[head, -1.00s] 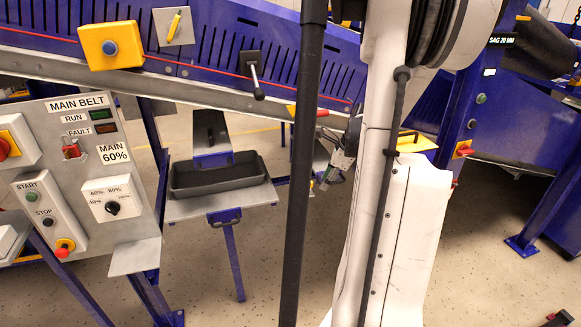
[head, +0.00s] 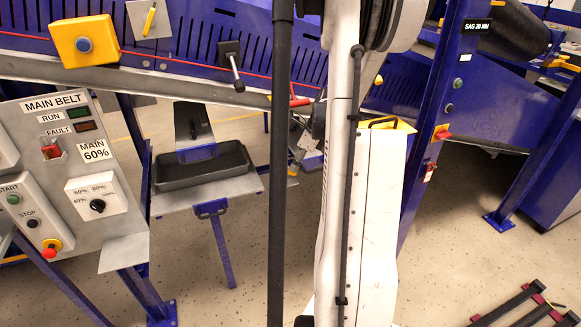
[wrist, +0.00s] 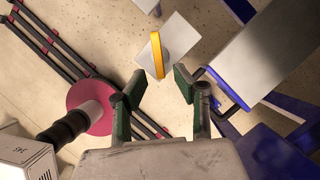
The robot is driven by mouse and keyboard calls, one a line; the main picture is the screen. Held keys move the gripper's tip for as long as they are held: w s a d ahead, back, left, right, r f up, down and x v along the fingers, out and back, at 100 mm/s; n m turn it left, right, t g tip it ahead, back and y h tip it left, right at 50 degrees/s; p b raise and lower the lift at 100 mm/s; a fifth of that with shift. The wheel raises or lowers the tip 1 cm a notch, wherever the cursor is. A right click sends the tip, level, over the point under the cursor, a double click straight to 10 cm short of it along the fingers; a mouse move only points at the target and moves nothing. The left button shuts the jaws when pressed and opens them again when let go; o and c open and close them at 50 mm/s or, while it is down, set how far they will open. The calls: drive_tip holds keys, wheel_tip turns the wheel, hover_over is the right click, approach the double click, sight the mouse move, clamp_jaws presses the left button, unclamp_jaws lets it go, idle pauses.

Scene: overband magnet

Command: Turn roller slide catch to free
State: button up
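A yellow bar-shaped handle on a pale grey plate (wrist: 158,55) shows in the wrist view, just beyond my fingertips; it looks like the catch, but no label on it is readable. The bar lies nearly along the view's up-down direction. My gripper (wrist: 160,87) is open, its two green-padded fingers apart and with nothing between them. The bar is ahead of the gap, and I see no contact. In the head view my gripper (head: 304,150) is small, below the conveyor frame and partly hidden by my arm.
A black tray (head: 205,178) on a stand is left of my gripper. The main belt panel (head: 70,160) is at the left. A blue post (head: 440,120) stands at the right. Black rails (wrist: 75,62) and a red disc (wrist: 92,105) show in the wrist view. A blue frame (wrist: 270,150) is close right.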

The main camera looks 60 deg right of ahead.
sight(287, 173)
drive_tip(key=shift+w+a+f, duration=0.15)
drive_tip(key=shift+w+f, duration=0.4)
drive_tip(key=shift+f, duration=0.15)
drive_tip(key=shift+w+a+f, duration=0.15)
drive_tip(key=shift+w+f, duration=0.35)
drive_tip(key=shift+f, duration=0.2)
clamp_jaws()
